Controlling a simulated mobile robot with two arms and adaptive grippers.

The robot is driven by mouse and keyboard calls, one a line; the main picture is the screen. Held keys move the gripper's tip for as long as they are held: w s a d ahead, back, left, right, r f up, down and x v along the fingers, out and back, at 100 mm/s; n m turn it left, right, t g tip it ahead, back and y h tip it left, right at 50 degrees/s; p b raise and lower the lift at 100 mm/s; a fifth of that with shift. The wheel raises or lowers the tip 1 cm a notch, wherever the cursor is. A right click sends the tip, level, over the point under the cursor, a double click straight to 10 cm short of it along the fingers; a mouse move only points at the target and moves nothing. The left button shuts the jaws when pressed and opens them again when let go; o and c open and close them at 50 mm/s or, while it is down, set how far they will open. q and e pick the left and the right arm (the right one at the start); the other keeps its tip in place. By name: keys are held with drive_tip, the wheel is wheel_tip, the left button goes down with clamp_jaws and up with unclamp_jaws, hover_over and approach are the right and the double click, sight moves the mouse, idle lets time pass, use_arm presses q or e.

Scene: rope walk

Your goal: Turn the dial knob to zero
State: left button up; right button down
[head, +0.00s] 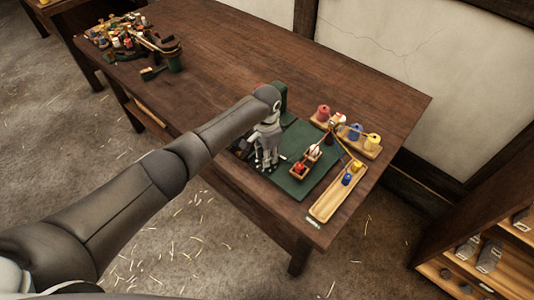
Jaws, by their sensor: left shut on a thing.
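My left arm reaches from the lower left across the wooden bench (310,68). Its gripper (267,167) points down at the near left edge of a dark green mat (308,190). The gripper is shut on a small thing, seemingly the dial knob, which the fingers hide. I cannot make out the dial's marks or where the knob points. A dark green block (281,92) shows just behind the wrist. My right gripper is not in view.
Right of the gripper are a small wooden tray (303,172) with red and white items, a rack of coloured spools (357,138) and a long wooden tray (328,206). Clutter (120,38) fills the bench's far left. The bench middle is clear. Shelves (490,245) stand lower right.

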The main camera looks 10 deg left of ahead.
use_arm(q)
drive_tip(key=shift+m, duration=0.6)
drive_tip(key=shift+r, duration=0.1)
drive_tip(key=o, duration=1)
drive_tip(key=shift+o, duration=0.2)
wheel_tip(320, 180, up, 12)
drive_tip(key=shift+w, duration=0.1)
